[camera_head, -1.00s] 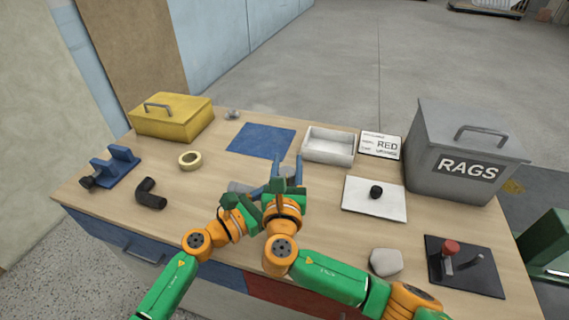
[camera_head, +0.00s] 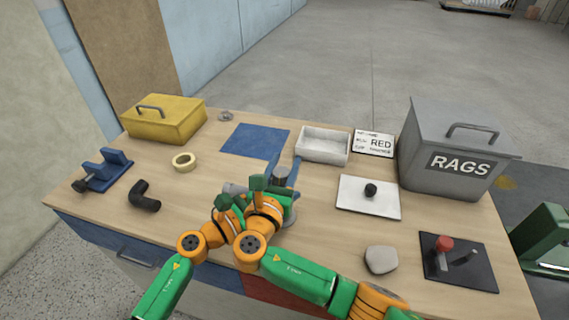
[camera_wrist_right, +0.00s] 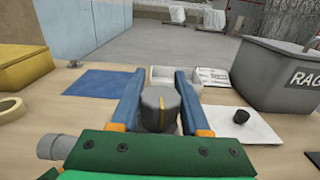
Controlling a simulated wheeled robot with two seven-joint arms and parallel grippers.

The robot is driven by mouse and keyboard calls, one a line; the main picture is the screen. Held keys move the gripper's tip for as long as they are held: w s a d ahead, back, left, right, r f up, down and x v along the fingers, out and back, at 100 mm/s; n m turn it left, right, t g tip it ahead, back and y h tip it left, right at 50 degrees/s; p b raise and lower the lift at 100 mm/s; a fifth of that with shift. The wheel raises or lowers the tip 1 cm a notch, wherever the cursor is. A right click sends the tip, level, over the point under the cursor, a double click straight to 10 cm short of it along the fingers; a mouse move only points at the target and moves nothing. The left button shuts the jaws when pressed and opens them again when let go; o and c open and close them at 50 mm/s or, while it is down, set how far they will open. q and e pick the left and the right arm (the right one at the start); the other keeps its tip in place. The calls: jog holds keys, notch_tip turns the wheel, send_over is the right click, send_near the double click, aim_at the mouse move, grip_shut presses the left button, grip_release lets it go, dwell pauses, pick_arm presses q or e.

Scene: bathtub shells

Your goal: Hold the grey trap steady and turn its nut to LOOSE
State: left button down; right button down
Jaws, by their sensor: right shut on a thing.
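The grey trap (camera_head: 234,188) is mostly hidden behind my grippers in the head view. A grey pipe end (camera_wrist_right: 52,147) of it shows at the lower left of the right wrist view. Its dark grey nut (camera_head: 281,173) stands upright and has a yellow stripe in the right wrist view (camera_wrist_right: 159,110). My right gripper (camera_head: 283,174) is shut on the nut, with one blue finger on each side of it. My left gripper (camera_head: 236,194) is beside the trap, left of the right one; its fingers are hidden and I cannot tell whether it grips.
Behind are a blue mat (camera_head: 255,139), a white tray (camera_head: 323,157) and a sign (camera_head: 373,144). At right are a white plate (camera_head: 357,202) with a black knob, the RAGS bin (camera_head: 432,184), a pale lump (camera_head: 381,260) and a dark lever plate (camera_head: 470,274). A black elbow (camera_head: 144,197) lies left.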

jog(key=shift+c, duration=1.9)
grip_release()
notch_tip(320, 180, up, 10)
